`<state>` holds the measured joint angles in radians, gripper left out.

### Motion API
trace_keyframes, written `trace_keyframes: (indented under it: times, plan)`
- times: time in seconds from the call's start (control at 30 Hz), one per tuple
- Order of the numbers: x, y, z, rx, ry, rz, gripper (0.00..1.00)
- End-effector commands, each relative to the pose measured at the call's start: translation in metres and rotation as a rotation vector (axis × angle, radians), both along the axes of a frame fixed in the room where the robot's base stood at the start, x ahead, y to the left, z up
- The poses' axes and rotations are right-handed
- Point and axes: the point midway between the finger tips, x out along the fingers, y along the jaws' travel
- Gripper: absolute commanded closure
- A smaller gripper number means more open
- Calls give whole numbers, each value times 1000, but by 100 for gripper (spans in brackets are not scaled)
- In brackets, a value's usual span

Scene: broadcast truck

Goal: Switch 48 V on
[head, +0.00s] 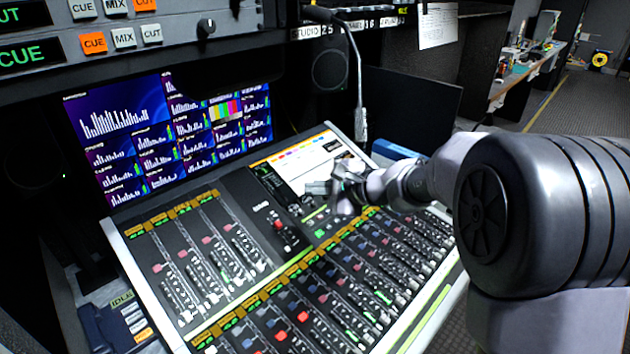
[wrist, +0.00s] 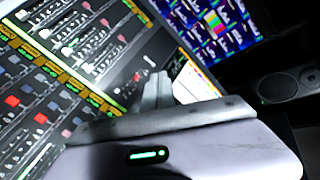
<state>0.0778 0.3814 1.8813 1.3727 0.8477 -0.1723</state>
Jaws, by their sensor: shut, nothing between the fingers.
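The mixing console (head: 120,240) fills the middle of the head view, and part of it shows in the wrist view (wrist: 118,92). My gripper (head: 314,188) is over the upper middle of the console, in front of its white panel with coloured marks (head: 290,165). In the wrist view its fingers (wrist: 160,78) are together with nothing between them. I cannot read a 48 V label in either view, so I cannot tell which control is the 48 V switch. A small red control (head: 278,224) and green-lit keys (head: 320,232) are on the centre section. My gripper hides part of the panel behind it.
A gooseneck microphone (head: 360,115) stands behind the console. A screen with level meters (head: 150,130) is at the back left. A rack with CUE and MIX buttons (head: 125,40) overhangs it. A telephone (head: 112,325) is at the lower left. A speaker (head: 328,68) is behind.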

Motion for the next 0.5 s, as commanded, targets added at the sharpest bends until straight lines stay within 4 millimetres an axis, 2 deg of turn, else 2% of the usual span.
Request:
trace_keyframes:
  times: [0.1, 0.2, 0.33, 0.5]
  plan:
    - [47, -15, -32, 110, 41, -124, 100]
    - [79, -31, -61, 192, 69, -229, 100]
    - [106, -48, -94, 265, 96, -333, 100]
    - [120, -59, -115, 311, 112, -402, 100]
